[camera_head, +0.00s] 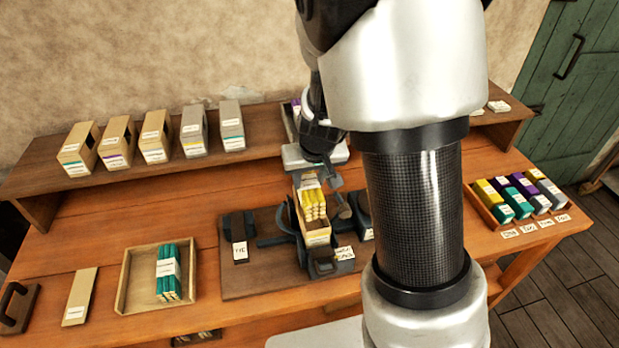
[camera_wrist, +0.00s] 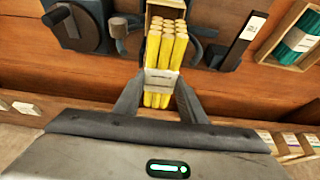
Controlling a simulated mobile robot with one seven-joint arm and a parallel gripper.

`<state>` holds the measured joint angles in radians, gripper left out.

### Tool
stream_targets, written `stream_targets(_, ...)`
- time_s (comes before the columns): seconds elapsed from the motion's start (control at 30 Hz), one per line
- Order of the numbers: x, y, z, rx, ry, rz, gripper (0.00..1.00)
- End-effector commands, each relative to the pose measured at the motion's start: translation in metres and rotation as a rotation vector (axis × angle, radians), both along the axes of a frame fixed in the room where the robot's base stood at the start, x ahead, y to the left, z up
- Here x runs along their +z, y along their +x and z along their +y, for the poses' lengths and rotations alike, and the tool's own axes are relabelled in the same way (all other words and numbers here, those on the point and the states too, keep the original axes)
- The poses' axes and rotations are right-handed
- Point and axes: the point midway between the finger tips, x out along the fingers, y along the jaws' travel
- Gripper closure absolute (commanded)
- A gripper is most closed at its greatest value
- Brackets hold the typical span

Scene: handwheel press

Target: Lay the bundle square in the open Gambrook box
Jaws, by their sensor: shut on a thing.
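My gripper (camera_head: 310,182) is shut on a bundle of yellow sticks (camera_head: 314,205) with a pale paper band. In the wrist view the fingers (camera_wrist: 158,98) clasp the banded part of the bundle (camera_wrist: 168,45), and several stick ends point away from me. An open cardboard box (camera_head: 316,237) stands in the dark press on the bench, just below and in front of the bundle. Its rim shows beyond the stick ends in the wrist view (camera_wrist: 168,8). The stick ends overlap the box mouth in the head view; I cannot tell whether they are inside. The box's name is not readable.
The handwheel press (camera_head: 290,247) surrounds the box closely. A tray (camera_head: 128,282) holding a green bundle (camera_head: 168,273) lies left, beside a flat tan board (camera_head: 80,297). Several boxes (camera_head: 154,136) stand on the back shelf. A rack of coloured bundles (camera_head: 485,208) is at right.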

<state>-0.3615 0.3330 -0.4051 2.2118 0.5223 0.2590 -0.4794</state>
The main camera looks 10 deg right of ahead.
Motion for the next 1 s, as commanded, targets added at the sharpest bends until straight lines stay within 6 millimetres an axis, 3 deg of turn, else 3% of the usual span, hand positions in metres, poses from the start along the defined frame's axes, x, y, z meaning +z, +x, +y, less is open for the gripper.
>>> stream_targets(0.37,-0.007,0.0,0.0,0.0,0.0,-0.001,0.91)
stream_targets(1.0,-0.068,0.0,0.0,0.001,-0.001,-0.001,0.91)
